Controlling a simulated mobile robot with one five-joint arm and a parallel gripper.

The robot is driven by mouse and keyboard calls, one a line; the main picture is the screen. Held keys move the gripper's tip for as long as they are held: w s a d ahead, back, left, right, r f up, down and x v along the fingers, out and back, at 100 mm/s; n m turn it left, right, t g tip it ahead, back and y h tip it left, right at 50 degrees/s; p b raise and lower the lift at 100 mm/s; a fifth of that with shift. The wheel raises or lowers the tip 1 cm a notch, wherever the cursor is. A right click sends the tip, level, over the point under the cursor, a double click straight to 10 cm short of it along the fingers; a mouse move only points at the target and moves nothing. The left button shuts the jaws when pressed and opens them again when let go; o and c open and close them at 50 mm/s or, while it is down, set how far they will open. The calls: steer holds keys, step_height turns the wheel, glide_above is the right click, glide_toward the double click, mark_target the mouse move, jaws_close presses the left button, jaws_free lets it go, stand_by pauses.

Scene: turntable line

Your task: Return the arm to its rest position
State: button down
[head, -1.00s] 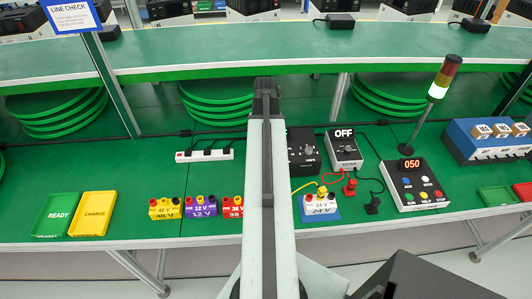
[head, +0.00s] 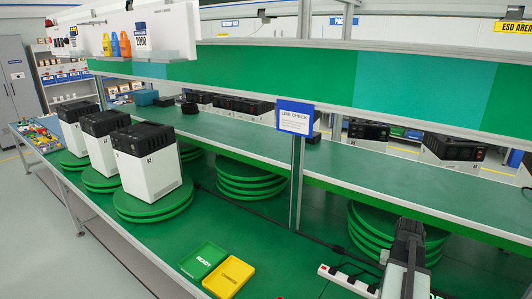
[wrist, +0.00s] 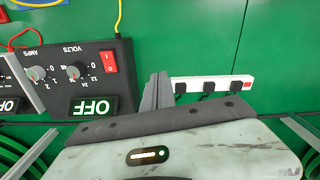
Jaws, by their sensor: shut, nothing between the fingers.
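My arm (head: 403,268) rises at the lower right of the head view, over the green bench. Its dark upper end (head: 410,230) stands in front of a stack of green discs. My gripper fingers (wrist: 158,92) show in the wrist view, together and empty, between the black supply box and the power strip. They appear apart from both. In the head view I cannot make out the fingertips.
A black supply box (wrist: 77,60) reads OFF, beside a white power strip (wrist: 212,84). In the head view are a green READY tray (head: 203,260), a yellow tray (head: 229,277), several white-and-black units on green discs (head: 152,206), and a sign post (head: 297,185).

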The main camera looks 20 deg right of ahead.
steer(key=w+a+n, duration=0.3)
steer(key=w+a, duration=0.7)
steer(key=a, duration=0.4)
steer(key=w+a+n, duration=0.3)
steer(key=a+n, duration=0.2)
steer(key=a, duration=2.5)
steer(key=shift+n, duration=0.4)
steer(key=shift+d, duration=0.15)
